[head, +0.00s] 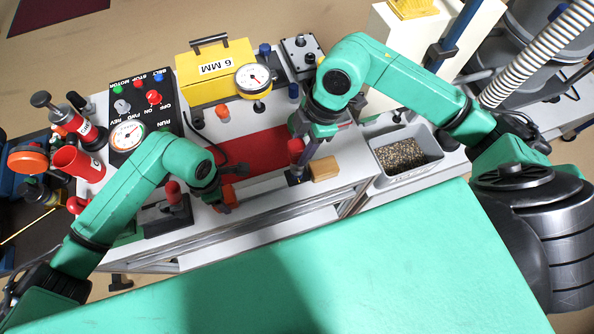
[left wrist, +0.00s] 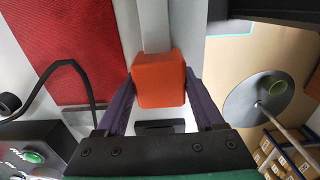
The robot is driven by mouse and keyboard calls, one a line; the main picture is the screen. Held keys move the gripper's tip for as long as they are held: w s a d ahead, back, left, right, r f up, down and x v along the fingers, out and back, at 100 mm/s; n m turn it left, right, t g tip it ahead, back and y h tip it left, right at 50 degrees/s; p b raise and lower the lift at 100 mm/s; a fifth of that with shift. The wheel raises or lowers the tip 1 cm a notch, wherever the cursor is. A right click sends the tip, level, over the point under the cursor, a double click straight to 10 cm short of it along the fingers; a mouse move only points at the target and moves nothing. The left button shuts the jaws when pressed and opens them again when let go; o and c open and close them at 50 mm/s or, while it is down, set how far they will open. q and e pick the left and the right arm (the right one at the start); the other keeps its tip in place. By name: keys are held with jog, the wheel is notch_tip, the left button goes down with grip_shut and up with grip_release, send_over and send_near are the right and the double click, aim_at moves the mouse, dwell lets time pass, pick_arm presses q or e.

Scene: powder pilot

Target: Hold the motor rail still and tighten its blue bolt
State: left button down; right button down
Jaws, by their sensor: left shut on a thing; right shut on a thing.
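The motor rail seems to be the grey bar (head: 262,186) along the front of the worktop, with an orange block (head: 229,192) at its left end. In the left wrist view, the orange block (left wrist: 158,80) sits between the fingers with the grey bar (left wrist: 155,25) running away from it. My left gripper (head: 222,205) is shut on this block. My right gripper (head: 303,160) is shut on a red-topped tool (head: 296,146), which stands roughly upright over the bar's right end. The tool and gripper cover that end, and I cannot make out a blue bolt there.
A wooden block (head: 323,168) lies right of the tool. A grey bin of granules (head: 408,178) stands further right. A yellow box (head: 215,72) with a dial and a black control panel (head: 142,95) are behind. A red-topped stand (head: 173,205) is close left of my left gripper.

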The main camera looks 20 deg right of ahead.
jog(key=shift+r, duration=2.65)
pick_arm(q)
grip_release()
jog(key=shift+r, duration=3.75)
notch_tip(320, 180, up, 12)
